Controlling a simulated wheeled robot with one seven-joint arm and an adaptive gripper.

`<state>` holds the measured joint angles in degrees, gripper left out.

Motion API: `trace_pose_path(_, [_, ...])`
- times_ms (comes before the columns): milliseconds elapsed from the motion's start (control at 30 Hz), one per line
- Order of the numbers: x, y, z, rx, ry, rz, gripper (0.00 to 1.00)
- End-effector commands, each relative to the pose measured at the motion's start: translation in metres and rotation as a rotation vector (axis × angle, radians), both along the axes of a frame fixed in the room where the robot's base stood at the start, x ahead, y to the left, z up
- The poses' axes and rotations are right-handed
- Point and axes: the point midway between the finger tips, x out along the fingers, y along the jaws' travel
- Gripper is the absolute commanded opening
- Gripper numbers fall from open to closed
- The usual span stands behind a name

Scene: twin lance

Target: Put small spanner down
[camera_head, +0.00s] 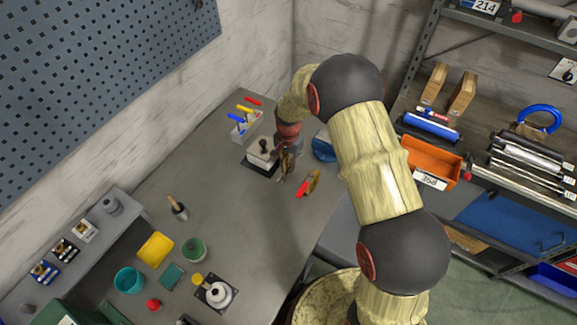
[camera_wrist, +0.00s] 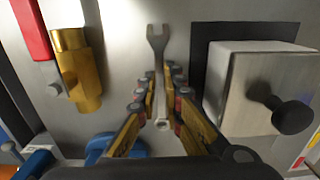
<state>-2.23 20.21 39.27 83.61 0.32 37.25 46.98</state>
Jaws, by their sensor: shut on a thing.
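The small spanner (camera_wrist: 157,52) is grey metal with an open-jaw end, and it shows in the wrist view pointing away from my gripper (camera_wrist: 161,82). My gripper is shut on its shank, with one finger on each side. In the head view my gripper (camera_head: 284,168) is low over the grey table (camera_head: 232,218), between the metal box and the brass piece. The spanner is hard to make out there. I cannot tell whether it touches the table.
A metal box with a black knob (camera_wrist: 252,90) stands close on the right in the wrist view, on a dark plate. A brass cylinder (camera_wrist: 78,70) with a red part lies on the left. A blue object (camera_head: 323,150) is nearby. The table's middle is mostly clear.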

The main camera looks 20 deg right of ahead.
Motion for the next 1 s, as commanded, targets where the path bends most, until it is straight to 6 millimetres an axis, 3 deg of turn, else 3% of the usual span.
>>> trace_pose_path(167, [0.0, 0.0, -0.003, 0.0, 0.001, 0.0, 0.0])
trace_pose_path(200, [0.0, 0.0, -0.003, 0.0, 0.001, 0.0, 0.1])
trace_pose_path(500, [0.0, 0.0, -0.003, 0.0, 0.001, 0.0, 0.27])
trace_pose_path(833, [0.0, 0.0, -0.001, -0.001, 0.001, 0.0, 0.27])
trace_pose_path(1000, [0.001, 0.0, 0.017, 0.0, -0.001, 0.0, 0.27])
